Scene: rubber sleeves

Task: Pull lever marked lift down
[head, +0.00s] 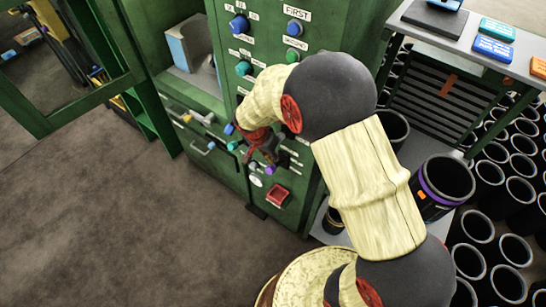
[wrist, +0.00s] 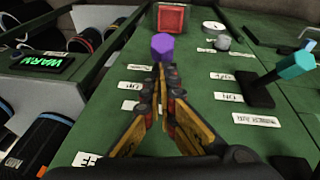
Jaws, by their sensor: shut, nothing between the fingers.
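A green control panel (wrist: 215,125) fills much of the wrist view and carries levers and small white labels. No label clearly reads "lift". My gripper (wrist: 161,72) is shut and empty, its fingertips together just below a purple knob (wrist: 162,47) in the picture; I cannot tell whether they touch it. A lever with a teal end (wrist: 296,64) sticks out at the right, apart from my fingers. A grey knob (wrist: 222,43) is farther up. In the head view, my gripper (head: 262,150) is at the panel's front, partly hiding its levers, with the purple knob (head: 271,169) beside it.
A red square button (head: 277,194) sits low on the panel. Blue (head: 238,25) and green (head: 243,68) knobs are higher up. A shelf (head: 470,45) with black sleeves (head: 443,180) stands at the right. The floor (head: 110,210) at the left is clear.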

